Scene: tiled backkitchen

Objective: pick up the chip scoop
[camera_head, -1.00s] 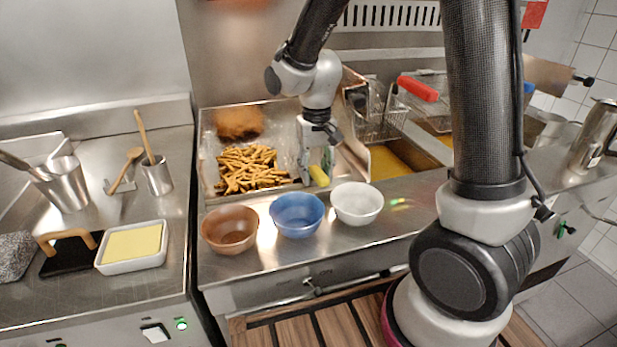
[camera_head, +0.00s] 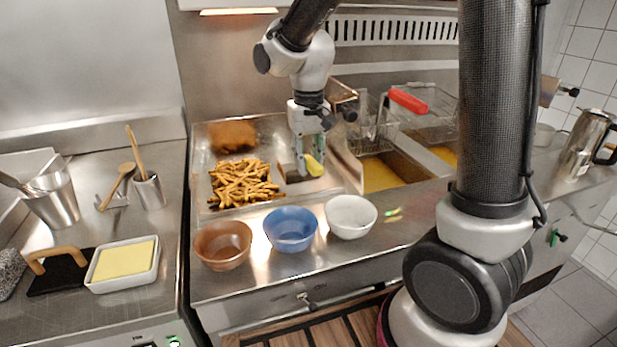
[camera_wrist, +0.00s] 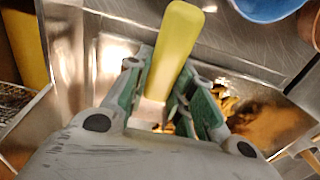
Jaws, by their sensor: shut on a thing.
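The chip scoop has a yellow-green handle (camera_head: 315,165), which also shows large in the wrist view (camera_wrist: 176,45). My gripper (camera_head: 308,166) is shut on the scoop near the base of its handle, with green-sided fingers on either side in the wrist view (camera_wrist: 158,100). A metal part of the scoop (camera_wrist: 150,112) shows between the fingers. The rest of the scoop is mostly hidden by my gripper. The scoop is held over the right part of the steel chip tray (camera_head: 335,184), to the right of the pile of chips (camera_head: 243,183).
Brown (camera_head: 222,245), blue (camera_head: 290,228) and white (camera_head: 350,216) bowls stand along the counter in front of the tray. A fryer basket with a red handle (camera_head: 408,100) and oil wells (camera_head: 380,175) are to the right. A butter dish (camera_head: 124,262) is at the left.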

